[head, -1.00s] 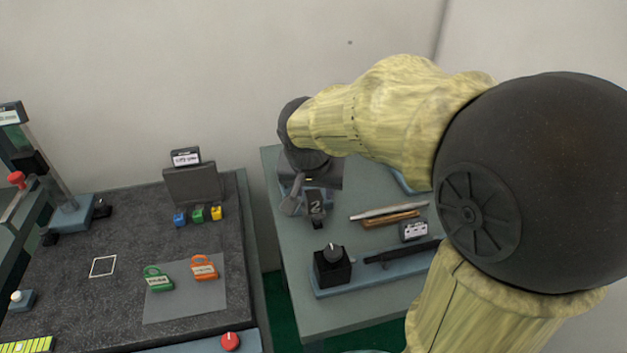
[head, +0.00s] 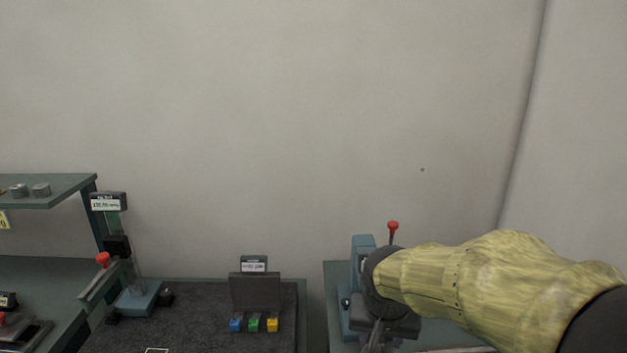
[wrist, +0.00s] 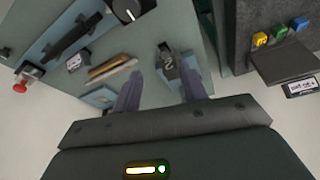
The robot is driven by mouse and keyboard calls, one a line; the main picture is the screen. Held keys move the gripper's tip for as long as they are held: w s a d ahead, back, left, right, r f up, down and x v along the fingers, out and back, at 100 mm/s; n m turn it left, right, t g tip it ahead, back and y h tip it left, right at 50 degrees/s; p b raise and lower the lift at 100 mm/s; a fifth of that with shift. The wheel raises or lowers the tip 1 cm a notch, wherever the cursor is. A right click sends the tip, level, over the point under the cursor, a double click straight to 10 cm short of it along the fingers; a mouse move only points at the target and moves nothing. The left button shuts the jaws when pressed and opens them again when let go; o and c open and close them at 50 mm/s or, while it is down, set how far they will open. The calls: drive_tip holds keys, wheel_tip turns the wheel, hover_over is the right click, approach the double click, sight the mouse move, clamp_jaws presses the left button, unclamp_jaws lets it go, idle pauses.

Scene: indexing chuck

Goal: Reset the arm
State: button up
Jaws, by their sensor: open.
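My arm, in a yellow sleeve, reaches in from the right in the head view. My gripper (head: 374,340) points down over the right bench (head: 337,278), its tips cut off by the lower edge. In the wrist view my gripper (wrist: 158,70) is open, with two grey fingers apart. A dark block marked "2" (wrist: 168,64) shows between and beyond the fingers; I cannot tell its distance from them, and no grip on it shows.
A blue fixture with a red-knobbed lever (head: 393,226) stands close behind my wrist. Coloured blocks (head: 254,325) sit on the dark left bench. The wall above is clear.

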drive_tip(key=s+f+n+p, duration=0.1)
drive_tip(key=s, duration=0.1)
drive_tip(key=s+d+f+n+p, duration=0.1)
drive_tip(key=s+p, duration=0.1)
drive_tip(key=s+d+f+g+y+p, duration=0.1)
drive_tip(key=s, duration=0.1)
drive_tip(key=shift+s+f+n+p, duration=0.2)
drive_tip(key=shift+s+n+p, duration=0.1)
drive_tip(key=shift+s+n, duration=0.1)
drive_tip(key=shift+s+f, duration=0.15)
drive_tip(key=shift+f, duration=0.1)
